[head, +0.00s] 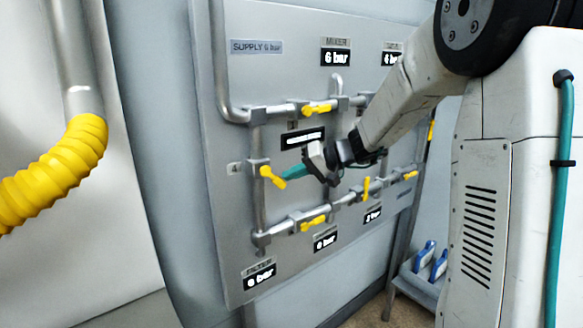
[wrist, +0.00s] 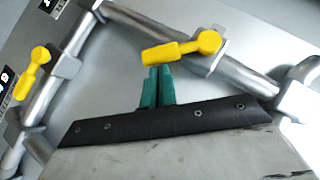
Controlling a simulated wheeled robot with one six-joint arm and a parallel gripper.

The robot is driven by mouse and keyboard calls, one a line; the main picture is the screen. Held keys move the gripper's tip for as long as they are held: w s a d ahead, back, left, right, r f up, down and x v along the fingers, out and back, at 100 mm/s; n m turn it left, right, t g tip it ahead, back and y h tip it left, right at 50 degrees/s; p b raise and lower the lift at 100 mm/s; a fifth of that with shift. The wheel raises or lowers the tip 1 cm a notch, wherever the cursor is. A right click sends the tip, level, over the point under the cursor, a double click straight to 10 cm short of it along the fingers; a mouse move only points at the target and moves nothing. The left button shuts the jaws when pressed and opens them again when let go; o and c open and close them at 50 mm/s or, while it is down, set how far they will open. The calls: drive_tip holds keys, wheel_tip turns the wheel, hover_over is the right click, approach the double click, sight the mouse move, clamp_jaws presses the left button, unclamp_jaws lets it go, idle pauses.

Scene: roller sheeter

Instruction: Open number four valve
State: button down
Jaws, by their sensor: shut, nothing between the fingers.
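The valve with the small label that seems to read 4 (head: 234,168) sits on the vertical left pipe of the grey panel. Its yellow handle (head: 272,177) slants down to the right, at an angle across the pipe. The handle also shows in the wrist view (wrist: 180,50), with its round hub on the pipe and its free end to the left. My gripper (head: 284,176) has teal fingers, shut and empty, beside the handle's free end. In the wrist view the fingertips (wrist: 158,69) lie just below the handle; I cannot tell whether they touch it.
Other yellow valve handles are on the top pipe (head: 318,108), the bottom pipe (head: 314,224) and farther right (head: 366,188). A dark display (head: 302,138) sits above my gripper. A yellow corrugated hose (head: 60,170) hangs at left. Blue-handled tools (head: 424,256) stand at lower right.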

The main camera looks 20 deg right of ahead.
drive_tip(key=f+m+y, duration=0.1)
drive_tip(key=a+f+m+y, duration=0.1)
drive_tip(key=f+y, duration=0.1)
drive_tip(key=shift+s+a+y, duration=0.15)
drive_tip(key=shift+s+y, duration=0.05)
drive_tip(key=shift+y, duration=0.1)
drive_tip(key=shift+s+a+f+m+t+y, duration=0.2)
drive_tip(key=shift+a+f+m+t+y, duration=0.5)
drive_tip(key=shift+a+m, duration=0.3)
approach(283, 186)
drive_tip(key=d+f, duration=0.2)
drive_tip(key=d, duration=0.1)
drive_tip(key=shift+s+d+r, duration=0.1)
drive_tip(key=shift+d, duration=0.15)
